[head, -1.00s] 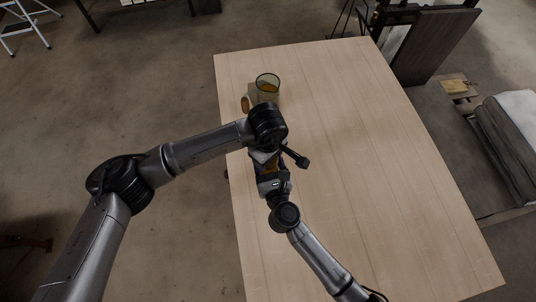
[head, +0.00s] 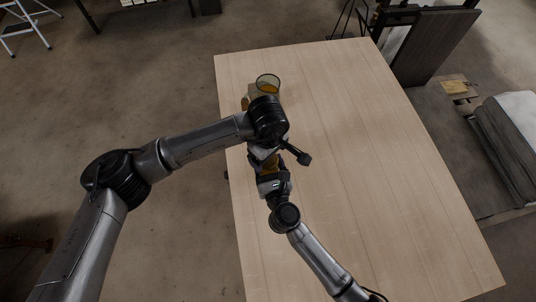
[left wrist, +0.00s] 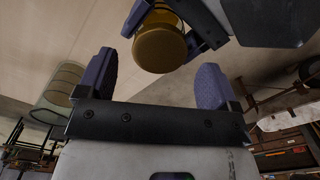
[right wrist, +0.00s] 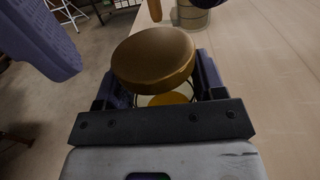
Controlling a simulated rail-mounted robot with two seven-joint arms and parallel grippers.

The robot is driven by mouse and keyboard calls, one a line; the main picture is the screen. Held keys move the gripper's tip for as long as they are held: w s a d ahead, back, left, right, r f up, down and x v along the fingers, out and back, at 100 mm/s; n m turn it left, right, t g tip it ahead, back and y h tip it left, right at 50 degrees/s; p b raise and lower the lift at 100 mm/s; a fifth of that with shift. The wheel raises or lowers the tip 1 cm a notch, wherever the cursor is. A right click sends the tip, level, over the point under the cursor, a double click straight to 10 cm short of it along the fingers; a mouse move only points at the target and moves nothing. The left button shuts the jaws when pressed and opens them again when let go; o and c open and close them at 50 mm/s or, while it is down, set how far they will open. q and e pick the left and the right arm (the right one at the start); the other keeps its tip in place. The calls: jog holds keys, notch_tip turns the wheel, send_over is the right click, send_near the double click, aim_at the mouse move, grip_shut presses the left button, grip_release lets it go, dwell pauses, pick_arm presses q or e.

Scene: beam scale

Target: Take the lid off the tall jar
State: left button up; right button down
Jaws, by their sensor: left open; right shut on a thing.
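The tall jar is glass with amber contents (right wrist: 168,99) and has a round brown-gold lid (right wrist: 154,55) on its top in the right wrist view. My right gripper (right wrist: 157,88) is shut around the jar's body below the lid. The lid also shows in the left wrist view (left wrist: 160,50), beyond my left gripper (left wrist: 154,80). The left gripper is open and empty, its fingers apart from the lid. One left finger shows at the upper left of the right wrist view. In the head view, my arms hide most of the jar.
The wooden table (head: 370,170) is bare to the right.

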pick_arm(q)
jog(key=shift+r, duration=0.95)
jog(key=shift+c, duration=0.4)
jog(key=r+m, duration=0.2)
jog(key=a+r+m, duration=0.1)
jog(key=shift+w+r+y, duration=0.3)
jog(key=shift+w+r, duration=0.05)
jog(key=shift+s+d+m, duration=0.2)
jog(key=shift+m, duration=0.4)
jog(key=shift+s+d+m, duration=0.15)
jog(key=shift+d+m, duration=0.05)
jog(key=shift+m, duration=0.4)
jog(key=shift+d+f+m, duration=0.1)
jog(key=shift+f+m, duration=0.05)
jog(key=shift+m, duration=0.35)
jog(key=shift+f, duration=3.9)
